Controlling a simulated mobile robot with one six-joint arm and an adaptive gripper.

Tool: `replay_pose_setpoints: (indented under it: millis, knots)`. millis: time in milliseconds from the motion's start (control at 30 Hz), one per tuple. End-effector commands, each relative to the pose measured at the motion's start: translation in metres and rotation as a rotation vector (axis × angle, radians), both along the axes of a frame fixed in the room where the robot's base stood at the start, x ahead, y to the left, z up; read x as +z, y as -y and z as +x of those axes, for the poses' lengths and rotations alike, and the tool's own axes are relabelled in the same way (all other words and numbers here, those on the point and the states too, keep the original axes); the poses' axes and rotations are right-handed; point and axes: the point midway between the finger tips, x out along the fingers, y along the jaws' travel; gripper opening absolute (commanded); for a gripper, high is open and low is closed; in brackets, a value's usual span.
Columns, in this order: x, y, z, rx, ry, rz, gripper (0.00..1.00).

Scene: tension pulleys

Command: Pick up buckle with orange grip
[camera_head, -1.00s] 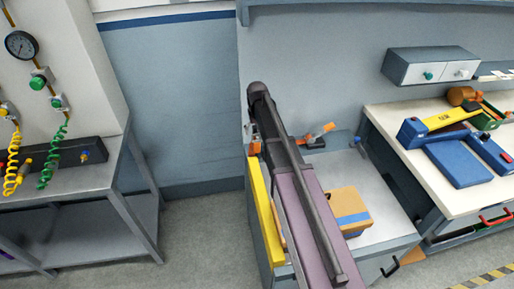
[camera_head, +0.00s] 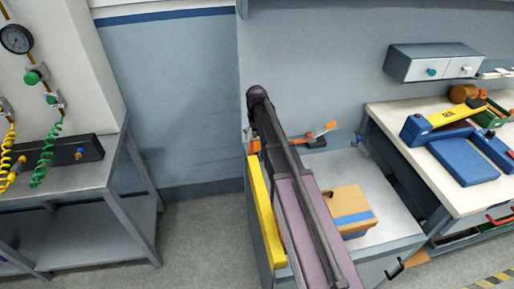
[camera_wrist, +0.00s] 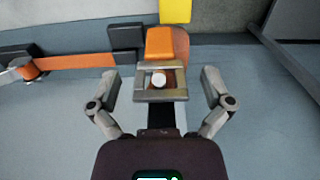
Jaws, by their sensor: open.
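The buckle has an orange grip (camera_wrist: 160,43) and a grey metal frame (camera_wrist: 160,95) with a pale round pin in its middle. It shows in the upper middle of the wrist view, on a grey-blue surface. My gripper (camera_wrist: 160,80) is open, with one finger left and one finger right of the metal frame. A gap shows on both sides, and I see no contact. In the head view my arm hides the gripper, and a bit of orange (camera_head: 254,147) shows at the arm's left edge; I cannot tell if it is the buckle.
An orange strap (camera_wrist: 75,62) runs left from a dark block (camera_wrist: 126,40) beside the buckle. A yellow piece (camera_wrist: 175,10) lies beyond the grip. In the head view, an orange-handled tool (camera_head: 322,131) and a cardboard box (camera_head: 349,207) are on the cabinet top, right of my arm.

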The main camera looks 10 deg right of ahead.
Motion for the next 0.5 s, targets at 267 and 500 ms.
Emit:
replay_pose_setpoints:
  millis: [267,500]
  knots:
    - [-0.0125,-0.0001,-0.0001,0.000,0.000,0.000,1.00]
    - [-0.0118,0.0000,-0.0001,0.000,0.000,0.000,1.00]
